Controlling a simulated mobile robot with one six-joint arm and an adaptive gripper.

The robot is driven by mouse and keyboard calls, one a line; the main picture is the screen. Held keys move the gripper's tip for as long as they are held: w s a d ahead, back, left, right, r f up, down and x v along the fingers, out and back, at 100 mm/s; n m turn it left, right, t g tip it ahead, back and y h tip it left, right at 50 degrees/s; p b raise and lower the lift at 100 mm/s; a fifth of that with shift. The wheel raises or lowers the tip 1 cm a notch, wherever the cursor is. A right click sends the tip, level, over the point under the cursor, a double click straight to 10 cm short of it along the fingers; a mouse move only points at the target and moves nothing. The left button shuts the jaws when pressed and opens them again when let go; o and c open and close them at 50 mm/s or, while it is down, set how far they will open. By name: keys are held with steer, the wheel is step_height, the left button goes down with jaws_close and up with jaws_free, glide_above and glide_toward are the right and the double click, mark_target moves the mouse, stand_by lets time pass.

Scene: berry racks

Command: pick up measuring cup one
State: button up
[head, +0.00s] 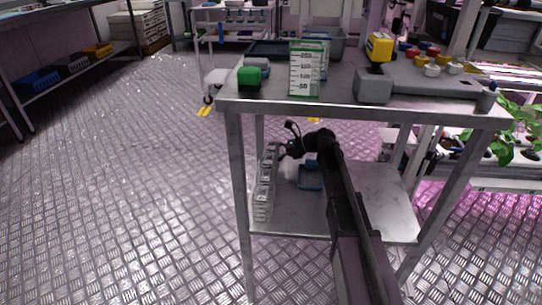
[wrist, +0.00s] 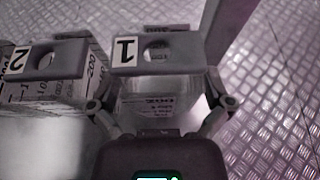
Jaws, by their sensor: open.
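Measuring cup one (wrist: 165,90) is a clear, box-shaped cup with printed markings and a grey top piece labelled "1", in the middle of the wrist view. My gripper (wrist: 160,104) is open, with one finger on each side of its clear body; whether the fingers touch it I cannot tell. Cup two (wrist: 45,62), labelled "2", stands close on the left. In the head view my gripper (head: 286,152) is low at the left side of the cart, by a row of clear cups (head: 264,190) on the lower shelf. Which of these is cup one is unclear there.
The cart's upper top (head: 225,98) overhangs the arm and carries a green block (head: 249,77), a graduated container (head: 305,70) and a yellow-topped device (head: 379,48). A blue item (head: 310,178) lies on the lower shelf. The floor at left is clear.

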mark_target(276, 145)
steer(key=c, duration=1)
steer(key=shift+o, duration=0.2)
steer(key=shift+r, duration=0.2)
step_height(276, 145, up, 3)
steer(key=p, duration=0.3)
steer(key=shift+f, duration=0.1)
steer(key=w, duration=1.8)
steer(key=shift+d, duration=0.3)
steer(key=shift+r+p, duration=0.3)
steer(key=shift+p, duration=0.1)
step_height(276, 145, up, 8)
steer(key=p, duration=0.8)
steer(key=shift+r, duration=0.15)
